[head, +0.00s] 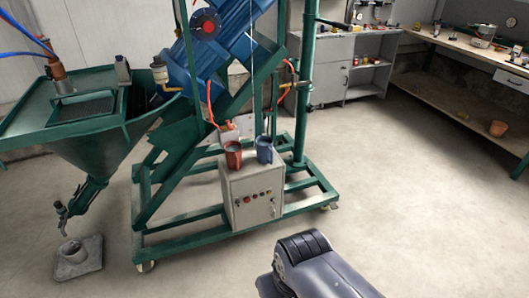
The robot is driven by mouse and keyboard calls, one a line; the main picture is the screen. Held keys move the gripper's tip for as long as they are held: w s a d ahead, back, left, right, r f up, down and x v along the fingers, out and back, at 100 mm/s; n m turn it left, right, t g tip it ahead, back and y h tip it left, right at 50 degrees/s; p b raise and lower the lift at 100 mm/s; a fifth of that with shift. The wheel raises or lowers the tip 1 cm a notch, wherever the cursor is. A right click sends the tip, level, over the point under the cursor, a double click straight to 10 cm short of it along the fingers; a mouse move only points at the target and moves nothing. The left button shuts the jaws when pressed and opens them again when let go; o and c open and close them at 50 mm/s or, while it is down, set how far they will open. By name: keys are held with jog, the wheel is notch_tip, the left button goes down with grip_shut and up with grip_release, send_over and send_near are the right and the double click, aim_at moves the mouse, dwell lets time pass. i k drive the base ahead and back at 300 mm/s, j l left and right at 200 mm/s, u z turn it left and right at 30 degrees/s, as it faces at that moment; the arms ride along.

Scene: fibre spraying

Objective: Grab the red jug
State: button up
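The red jug (233,156) stands upright on top of the light grey control box (238,188), at its left side. A blue-grey jug (265,151) stands close to its right on the same box. Part of my grey and black arm shows at the bottom centre, in front of the box and lower in the picture. My gripper is not in view, so its state and distance from the red jug are not shown.
The box sits within a green wheeled frame (185,221) carrying blue machinery (215,45). A green hopper (95,140) stands left, above a grey block (78,258) on the floor. A workbench (455,62) lines the back right. The floor at right is clear.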

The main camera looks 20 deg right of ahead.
aim_at(233, 149)
jog(key=i+l, duration=0.2)
jog(key=i, duration=0.4)
jog(key=i+l, duration=0.15)
jog(key=i, duration=0.4)
jog(key=i+l, duration=0.2)
jog(key=i, duration=0.4)
